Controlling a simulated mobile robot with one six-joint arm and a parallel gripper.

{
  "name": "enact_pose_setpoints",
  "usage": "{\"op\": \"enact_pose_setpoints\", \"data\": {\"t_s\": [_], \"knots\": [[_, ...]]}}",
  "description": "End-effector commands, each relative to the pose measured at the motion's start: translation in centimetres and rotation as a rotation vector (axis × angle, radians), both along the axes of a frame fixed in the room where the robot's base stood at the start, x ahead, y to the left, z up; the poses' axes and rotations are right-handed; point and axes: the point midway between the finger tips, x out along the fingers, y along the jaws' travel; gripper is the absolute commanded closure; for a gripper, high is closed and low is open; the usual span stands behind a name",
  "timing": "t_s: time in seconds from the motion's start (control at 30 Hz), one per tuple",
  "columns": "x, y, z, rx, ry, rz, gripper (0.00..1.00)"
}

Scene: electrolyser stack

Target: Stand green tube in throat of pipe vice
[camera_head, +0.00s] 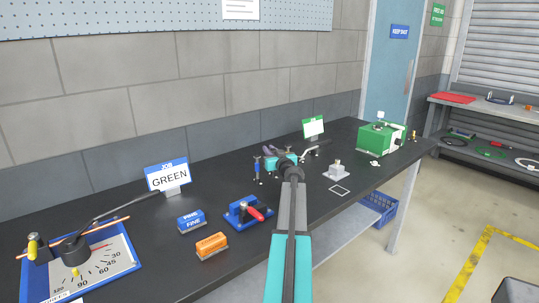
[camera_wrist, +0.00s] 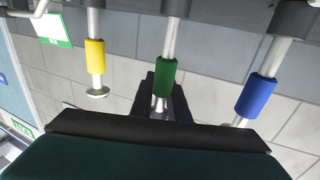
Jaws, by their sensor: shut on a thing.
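The green tube (camera_wrist: 168,78), a metal tube with a green sleeve, is in the middle of the wrist view, between a yellow-sleeved tube (camera_wrist: 95,62) and a blue-sleeved tube (camera_wrist: 257,95). My gripper (camera_wrist: 163,100) is shut on the green tube near its sleeve. In the head view, my wrist hides the green tube. The blue-sleeved tube also shows there (camera_head: 257,170), just left of my gripper (camera_head: 274,157). A blue-based clamp with a red handle (camera_head: 247,212) is nearer on the bench. I cannot tell for sure whether it is the pipe vice.
A grey block (camera_head: 336,170) and a green machine (camera_head: 382,139) stand to the right on the black bench (camera_head: 150,225). Blue (camera_head: 191,221) and orange (camera_head: 211,246) blocks, a GREEN job sign (camera_head: 168,177) and an angle dial (camera_head: 85,262) are left.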

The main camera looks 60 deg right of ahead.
Motion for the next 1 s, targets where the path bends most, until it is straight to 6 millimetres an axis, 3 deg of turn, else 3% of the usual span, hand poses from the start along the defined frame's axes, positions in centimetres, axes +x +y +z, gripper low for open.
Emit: {"op": "enact_pose_setpoints", "data": {"t_s": [0.37, 0.67, 1.0], "knots": [[0.0, 0.0, 3.0, -0.003, 0.000, -0.001, 1.00], [-3.7, 1.8, 3.3, -0.002, 0.000, -0.002, 1.00], [-9.0, 4.4, 3.8, -0.002, -0.001, -0.003, 1.00]]}}
